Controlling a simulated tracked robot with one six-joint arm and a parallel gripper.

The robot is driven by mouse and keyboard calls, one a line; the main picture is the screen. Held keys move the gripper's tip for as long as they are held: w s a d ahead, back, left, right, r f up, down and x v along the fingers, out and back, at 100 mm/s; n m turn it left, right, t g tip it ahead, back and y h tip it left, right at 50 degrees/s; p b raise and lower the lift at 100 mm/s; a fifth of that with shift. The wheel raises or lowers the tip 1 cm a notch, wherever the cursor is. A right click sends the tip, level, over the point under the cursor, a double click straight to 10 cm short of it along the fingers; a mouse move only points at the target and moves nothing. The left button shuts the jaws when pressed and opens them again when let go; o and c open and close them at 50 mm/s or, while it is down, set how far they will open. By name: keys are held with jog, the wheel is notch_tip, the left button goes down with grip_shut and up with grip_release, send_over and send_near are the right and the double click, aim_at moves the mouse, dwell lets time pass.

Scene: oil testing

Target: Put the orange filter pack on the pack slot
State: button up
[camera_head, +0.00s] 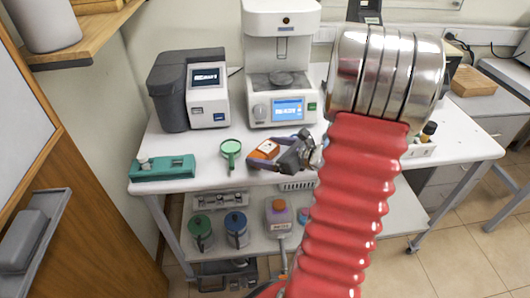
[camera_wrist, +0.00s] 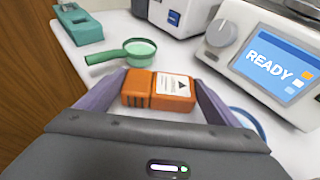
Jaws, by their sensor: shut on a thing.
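The orange filter pack (camera_head: 268,147) is a small orange block with a white label. It is held between the purple fingers of my gripper (camera_head: 263,154), over the front part of the white table. In the wrist view the pack (camera_wrist: 140,87) sits between the fingertips of my gripper (camera_wrist: 160,82), with its label facing up and a black triangle on it. Whether the pack touches the table is not clear. I cannot pick out the pack slot with certainty in either view.
A green-handled magnifier (camera_head: 231,149) lies just left of the pack. A green box (camera_head: 162,168) is at the table's left end. Behind stand a grey-white analyser (camera_head: 208,100) and a white tester (camera_head: 283,85) with a lit screen. Several containers stand on the lower shelf (camera_head: 262,243).

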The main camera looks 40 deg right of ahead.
jog(key=shift+f, duration=0.2)
jog(key=o, duration=1)
jog(key=shift+r, duration=0.1)
jog(key=shift+s+d+r, duration=0.1)
jog(key=shift+s+r, duration=0.1)
jog(key=shift+s, duration=0.2)
jog(key=v, duration=1.1)
